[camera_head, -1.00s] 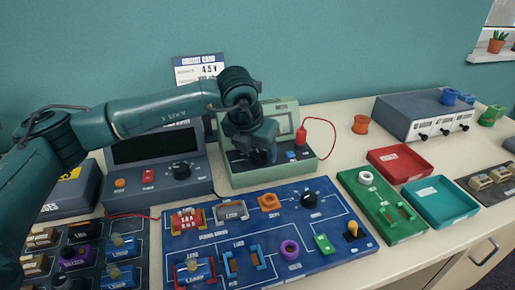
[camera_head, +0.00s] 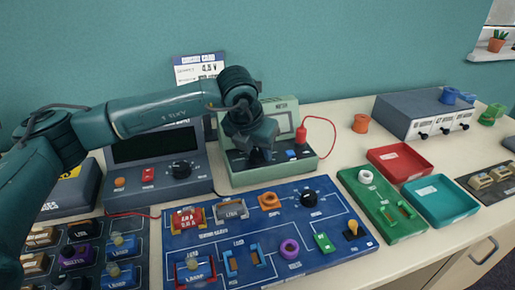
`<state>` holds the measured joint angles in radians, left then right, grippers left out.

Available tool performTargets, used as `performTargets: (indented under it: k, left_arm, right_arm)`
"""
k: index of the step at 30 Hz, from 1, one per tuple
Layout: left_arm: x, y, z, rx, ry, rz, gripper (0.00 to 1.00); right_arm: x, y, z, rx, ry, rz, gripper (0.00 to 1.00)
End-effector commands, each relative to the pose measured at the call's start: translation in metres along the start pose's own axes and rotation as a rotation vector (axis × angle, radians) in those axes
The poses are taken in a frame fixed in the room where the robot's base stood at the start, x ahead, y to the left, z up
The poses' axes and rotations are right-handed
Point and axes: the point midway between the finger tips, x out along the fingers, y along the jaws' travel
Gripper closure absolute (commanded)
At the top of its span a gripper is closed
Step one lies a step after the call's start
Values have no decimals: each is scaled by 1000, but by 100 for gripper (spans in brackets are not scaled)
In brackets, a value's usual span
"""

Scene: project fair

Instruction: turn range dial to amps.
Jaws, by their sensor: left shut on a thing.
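The green meter (camera_head: 240,178) stands at the back of the table, with a red plug and red lead (camera_head: 301,133) on its right side. Its range dial sits on the dark front panel and is mostly hidden behind my left gripper. My left gripper (camera_head: 260,156) reaches down in front of the meter and is shut on the dial. The dial's pointer and the range labels are too small and covered to read. My right gripper is not in view.
A grey power supply (camera_head: 150,190) stands just left of the meter. The blue circuit board (camera_head: 340,258) lies in front. A red tray (camera_head: 398,162), a teal tray (camera_head: 440,202) and a green board (camera_head: 378,212) are to the right.

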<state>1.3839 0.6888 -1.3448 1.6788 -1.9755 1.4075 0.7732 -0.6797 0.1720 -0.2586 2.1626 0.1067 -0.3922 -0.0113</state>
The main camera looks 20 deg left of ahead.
Motion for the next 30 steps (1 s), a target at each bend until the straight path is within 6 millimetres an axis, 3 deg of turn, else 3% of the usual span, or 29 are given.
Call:
performTargets:
  k: [11,30]
  left_arm:
    - [2,2,0,153,-1,-65,87]
    - [0,5,2,704,-2,-294,87]
  right_arm:
    - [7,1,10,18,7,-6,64]
    - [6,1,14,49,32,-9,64]
